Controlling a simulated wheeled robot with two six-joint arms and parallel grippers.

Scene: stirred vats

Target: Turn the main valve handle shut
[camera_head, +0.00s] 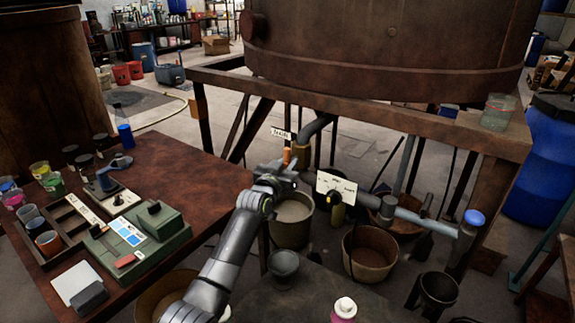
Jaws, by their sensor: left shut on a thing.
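My left gripper (284,172) reaches in from the bottom, under the front edge of the vat stand. It is shut on what looks like the main valve handle, left of the white lettered plate (337,187); the fingers hide most of the handle. The plate is on the grey pipe (420,219), with a brass-coloured valve part (337,213) below it. A small orange piece (287,156) stands just behind the gripper, under a white tag (281,133). My right gripper is not in view.
The brown vat (390,45) rests on a wooden stand (430,128). Buckets, one of them brown (370,252), stand on the floor below the pipe. A table (185,165) with cups and a green box (140,243) is at left. A blue barrel (540,160) stands at right.

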